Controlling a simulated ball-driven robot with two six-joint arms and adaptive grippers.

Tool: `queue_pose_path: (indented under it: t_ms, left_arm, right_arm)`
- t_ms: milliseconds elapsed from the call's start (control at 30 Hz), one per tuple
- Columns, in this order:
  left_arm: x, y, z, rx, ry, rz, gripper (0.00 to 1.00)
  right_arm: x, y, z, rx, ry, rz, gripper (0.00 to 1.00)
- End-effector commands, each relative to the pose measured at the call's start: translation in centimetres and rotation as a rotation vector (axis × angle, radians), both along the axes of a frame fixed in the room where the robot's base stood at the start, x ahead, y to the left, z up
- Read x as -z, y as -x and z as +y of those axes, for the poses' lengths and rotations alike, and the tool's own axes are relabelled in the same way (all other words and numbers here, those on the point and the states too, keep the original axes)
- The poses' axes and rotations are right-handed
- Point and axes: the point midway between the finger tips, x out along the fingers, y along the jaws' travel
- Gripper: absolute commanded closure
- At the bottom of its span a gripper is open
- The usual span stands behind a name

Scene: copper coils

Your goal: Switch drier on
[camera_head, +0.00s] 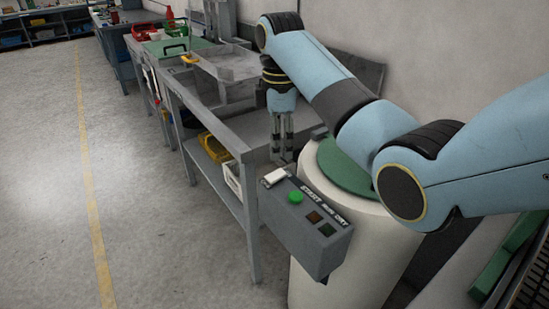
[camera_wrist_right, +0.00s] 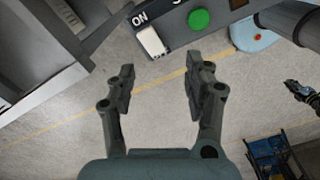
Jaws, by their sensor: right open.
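The drier (camera_head: 345,260) is a pale upright cylinder with a green lid (camera_head: 345,168). A grey control box (camera_head: 290,232) is on its front left. On it are a white switch (camera_head: 275,176), a green button (camera_head: 295,197) and two dark square lamps. My right gripper (camera_head: 282,150) points down behind the switch, apart from the box. In the right wrist view my right gripper (camera_wrist_right: 160,75) is open and empty, its fingers below the white switch (camera_wrist_right: 152,42), marked ON, and the green button (camera_wrist_right: 198,19).
A grey workbench (camera_head: 235,125) stands left of the drier, with a clear tray (camera_head: 225,62) on top and a yellow bin (camera_head: 214,148) on its lower shelf. A wall is behind. The floor (camera_head: 130,220) at left is open, with a yellow line.

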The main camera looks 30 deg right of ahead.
Motion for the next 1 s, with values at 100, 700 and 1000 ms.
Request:
queue_pose_path:
  t_ms: [100, 700, 1000]
  left_arm:
    - [0.0, -0.8, -0.3, -0.001, 0.003, -0.011, 1.0]
    - [0.6, 0.4, 0.6, 0.002, -0.006, 0.006, 1.0]
    - [0.6, -0.4, 0.4, 0.002, -0.004, -0.007, 1.0]
  right_arm:
    - [-0.7, -1.0, 0.1, -0.051, -0.008, 0.016, 0.48]
    - [8.8, -1.0, 0.1, -0.06, -0.008, 0.018, 0.48]
    - [9.7, -1.1, 0.1, -0.06, -0.008, 0.016, 0.48]
